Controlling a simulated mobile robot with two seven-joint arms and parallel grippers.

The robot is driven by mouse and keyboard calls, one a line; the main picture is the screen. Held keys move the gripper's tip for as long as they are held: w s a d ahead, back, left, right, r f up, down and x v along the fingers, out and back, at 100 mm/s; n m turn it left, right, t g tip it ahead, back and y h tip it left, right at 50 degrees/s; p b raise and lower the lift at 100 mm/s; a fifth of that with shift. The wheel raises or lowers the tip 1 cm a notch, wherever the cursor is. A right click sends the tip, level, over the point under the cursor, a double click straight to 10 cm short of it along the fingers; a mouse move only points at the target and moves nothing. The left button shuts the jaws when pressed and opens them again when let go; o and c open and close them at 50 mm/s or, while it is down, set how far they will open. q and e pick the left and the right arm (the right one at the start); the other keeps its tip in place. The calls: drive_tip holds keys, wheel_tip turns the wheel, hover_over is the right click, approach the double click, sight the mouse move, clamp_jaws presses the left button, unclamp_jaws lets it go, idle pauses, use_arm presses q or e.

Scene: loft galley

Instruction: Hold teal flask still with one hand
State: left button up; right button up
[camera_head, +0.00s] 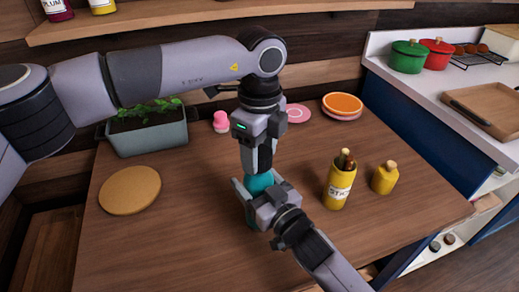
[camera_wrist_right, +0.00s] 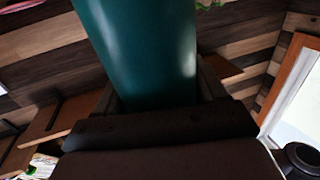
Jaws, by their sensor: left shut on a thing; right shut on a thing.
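The teal flask (camera_head: 260,183) stands upright near the middle of the wooden table, mostly hidden by my grippers. My right gripper (camera_head: 258,196) comes in from the lower right and is shut around the flask's body from the side. In the right wrist view the flask (camera_wrist_right: 145,50) fills the space between the fingers (camera_wrist_right: 160,95) as a smooth teal cylinder. My left gripper (camera_head: 260,165) points straight down from above and is shut at the top of the flask. Its fingers hide the top, so I cannot tell whether they hold a cap or the neck.
A yellow canister (camera_head: 339,186) with brown items in it and a yellow bottle (camera_head: 385,178) stand right of the flask. A round cork mat (camera_head: 130,190), a planter (camera_head: 148,138), a pink item (camera_head: 221,122) and plates (camera_head: 342,104) are around it. The front left table is clear.

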use_arm(q)
drive_tip(key=shift+f, duration=0.55)
use_arm(e)
clamp_jaws()
use_arm(q)
drive_tip(key=m, duration=1)
drive_tip(key=shift+a, duration=0.1)
drive_tip(key=m, duration=1.1)
drive_tip(key=shift+a+f, duration=0.1)
drive_tip(key=o, duration=1)
drive_tip(key=shift+r, duration=2.25)
